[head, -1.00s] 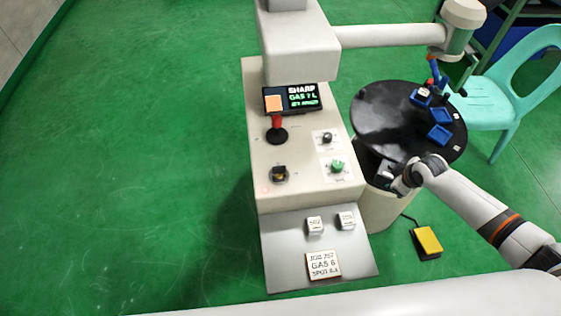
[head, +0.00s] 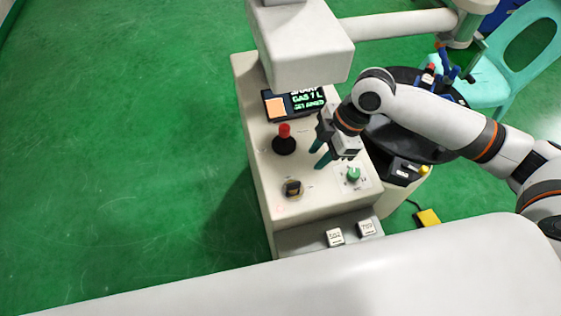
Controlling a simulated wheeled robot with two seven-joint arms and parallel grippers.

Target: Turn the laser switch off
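A black rotary switch on a yellow base (head: 292,188) sits on the front left of the cream machine's top panel; I take it to be the laser switch, but its label is too small to read. My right gripper (head: 317,158) is above the panel, to the upper right of this switch and apart from it. Its two teal fingers point down to the left, spread and with nothing seen between them. The gripper covers the panel spot of a black knob seen earlier. My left gripper is not in view.
A small display (head: 305,101) is at the back, under the overhanging machine head (head: 300,45). Two white blocks (head: 335,237) lie on the lower shelf.

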